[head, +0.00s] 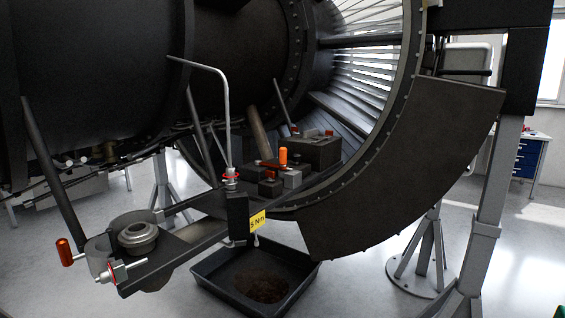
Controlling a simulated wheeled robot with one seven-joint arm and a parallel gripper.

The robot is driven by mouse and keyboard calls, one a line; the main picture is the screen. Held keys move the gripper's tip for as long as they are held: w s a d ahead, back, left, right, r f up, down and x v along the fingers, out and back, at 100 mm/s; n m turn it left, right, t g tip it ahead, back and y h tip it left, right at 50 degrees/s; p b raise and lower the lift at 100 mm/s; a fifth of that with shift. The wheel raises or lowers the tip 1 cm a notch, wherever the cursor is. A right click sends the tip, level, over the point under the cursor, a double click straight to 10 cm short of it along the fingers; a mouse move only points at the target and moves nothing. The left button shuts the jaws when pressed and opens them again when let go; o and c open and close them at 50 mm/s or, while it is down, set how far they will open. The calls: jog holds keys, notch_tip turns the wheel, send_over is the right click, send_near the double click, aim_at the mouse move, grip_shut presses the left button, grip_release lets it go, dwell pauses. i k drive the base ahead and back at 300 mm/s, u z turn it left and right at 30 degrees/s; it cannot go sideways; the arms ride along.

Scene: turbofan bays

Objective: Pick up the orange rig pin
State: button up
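Two orange handles show in the head view, and I cannot tell for sure which is the rig pin. One is a bright orange upright cylinder (283,156) among dark blocks under the engine. The other is a red-orange cylinder (65,252) lying tilted at the far left, with a thin metal shank pointing towards a grey cylindrical fitting (98,252). Whether that shank enters the fitting is too small to tell. My gripper is not in view.
A bent grey rod (228,110) rises before the engine. A yellow "5 Nm" tag (257,221) hangs on a dark block. A black drip tray (305,280) sits on the floor below. A dark curved cowl panel (400,165) and grey stands (487,230) fill the right side.

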aim_at(282, 151)
jog(key=u, duration=0.05)
jog(key=i, duration=1)
jog(key=z, duration=0.05)
